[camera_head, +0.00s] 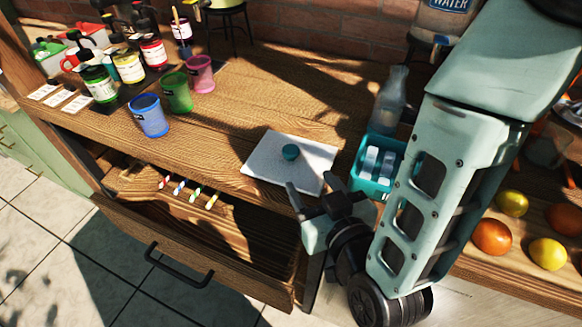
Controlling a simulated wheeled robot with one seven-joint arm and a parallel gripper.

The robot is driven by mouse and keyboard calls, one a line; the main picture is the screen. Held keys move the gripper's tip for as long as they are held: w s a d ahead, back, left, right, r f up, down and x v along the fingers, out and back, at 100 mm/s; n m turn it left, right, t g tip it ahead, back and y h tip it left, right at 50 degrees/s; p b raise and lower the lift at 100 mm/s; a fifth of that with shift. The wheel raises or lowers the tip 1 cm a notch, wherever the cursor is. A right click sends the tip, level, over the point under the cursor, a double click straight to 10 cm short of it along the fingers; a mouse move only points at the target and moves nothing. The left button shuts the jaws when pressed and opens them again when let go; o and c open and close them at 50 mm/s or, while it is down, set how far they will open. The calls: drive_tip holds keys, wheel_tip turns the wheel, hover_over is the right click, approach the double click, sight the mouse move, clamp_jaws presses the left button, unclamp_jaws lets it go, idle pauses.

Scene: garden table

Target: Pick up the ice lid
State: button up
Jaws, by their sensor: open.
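The ice lid (267,165) is a flat white square with a round teal knob (291,152) in its middle. It lies on the wooden table top near the front edge. The teal ice container (370,186) stands just right of it, uncovered, with pale ice blocks inside. My gripper (312,194) is open and empty. Its dark fingers show at the lid's front right corner, with the knob beyond them. I cannot tell how high the fingers are above the lid.
A clear bottle (391,100) stands behind the ice container. Blue (149,117), green (177,93) and pink (200,74) cups stand left, before several syrup bottles. An open drawer (190,262) with coloured-tipped sticks juts out below. Fruit lies right of my arm. Table behind the lid is clear.

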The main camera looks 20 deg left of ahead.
sight(292, 151)
drive_tip(key=p+x, duration=0.1)
drive_tip(key=x, duration=0.3)
drive_tip(key=shift+r, duration=0.1)
drive_tip(key=x, duration=0.1)
drive_tip(key=p+x, duration=0.2)
drive_tip(key=x, duration=0.1)
drive_tip(key=shift+w+r, duration=0.15)
drive_tip(key=shift+r, duration=0.25)
drive_tip(key=shift+w+a+f, duration=0.2)
drive_tip(key=shift+w+a, duration=0.1)
drive_tip(key=shift+w, duration=0.1)
drive_tip(key=c, duration=1)
